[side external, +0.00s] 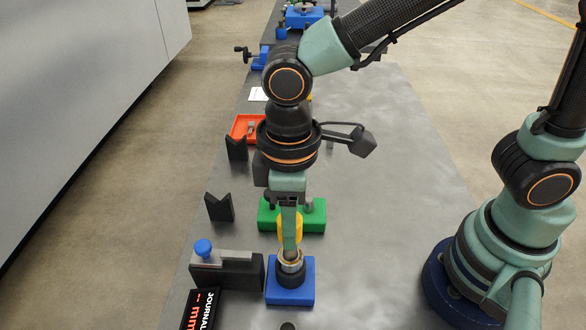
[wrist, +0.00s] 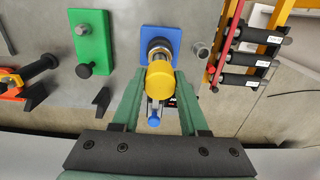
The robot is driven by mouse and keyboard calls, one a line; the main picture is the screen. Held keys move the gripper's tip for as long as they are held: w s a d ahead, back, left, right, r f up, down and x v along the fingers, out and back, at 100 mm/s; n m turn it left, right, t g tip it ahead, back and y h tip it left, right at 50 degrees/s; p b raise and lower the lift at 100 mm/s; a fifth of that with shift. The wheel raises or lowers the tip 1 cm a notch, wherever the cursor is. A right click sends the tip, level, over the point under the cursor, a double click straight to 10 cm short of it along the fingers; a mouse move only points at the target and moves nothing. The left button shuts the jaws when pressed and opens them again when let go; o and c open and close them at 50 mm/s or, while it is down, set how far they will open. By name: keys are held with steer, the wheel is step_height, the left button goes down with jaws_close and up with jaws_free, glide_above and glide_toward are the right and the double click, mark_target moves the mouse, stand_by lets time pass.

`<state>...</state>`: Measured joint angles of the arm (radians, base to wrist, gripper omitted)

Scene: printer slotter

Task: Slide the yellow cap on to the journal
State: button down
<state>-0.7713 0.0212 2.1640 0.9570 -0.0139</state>
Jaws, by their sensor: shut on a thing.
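The yellow cap (wrist: 160,80) is between the two fingers of my gripper (wrist: 162,92) in the wrist view. My gripper is shut on it. In the side view the cap (side external: 298,228) shows only in part, as yellow edges around the fingers. The journal (side external: 290,277) is a dark post with a metal ring at its top, upright on a blue block (side external: 305,292). My gripper (side external: 290,246) is directly over this post. The cap's lower end looks close to the metal ring; I cannot tell whether they touch, or whether the cap is around the post.
A green block (side external: 312,216) with a bolt and a black knob stands behind the blue block. A dark fixture with a blue knob (side external: 203,248) and a journal display (side external: 201,309) are at the left. A roller rack (wrist: 225,45) shows in the wrist view.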

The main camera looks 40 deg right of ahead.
steer(key=shift+f, duration=2.4)
stand_by(0.9)
steer(key=shift+c, duration=1.8)
jaws_free()
steer(key=shift+r, duration=0.1)
step_height(320, 180, up, 12)
steer(key=shift+f, duration=0.25)
steer(key=shift+w+d+r, duration=0.1)
steer(key=shift+d+r, duration=0.1)
steer(key=w+d+m+t, duration=0.1)
steer(key=d+m+t, duration=0.1)
steer(key=d, duration=0.5)
steer(key=w+d+r+m+t, duration=0.1)
steer(key=d+m, duration=0.3)
steer(key=d, duration=0.4)
steer(key=w+d+r+m+t, duration=0.1)
steer(key=w+d+m+t, duration=0.1)
steer(key=d, duration=0.5)
steer(key=shift+w+d+r+m+t, duration=0.25)
steer(key=shift+w+d+m+t, duration=0.1)
steer(key=shift+m, duration=0.15)
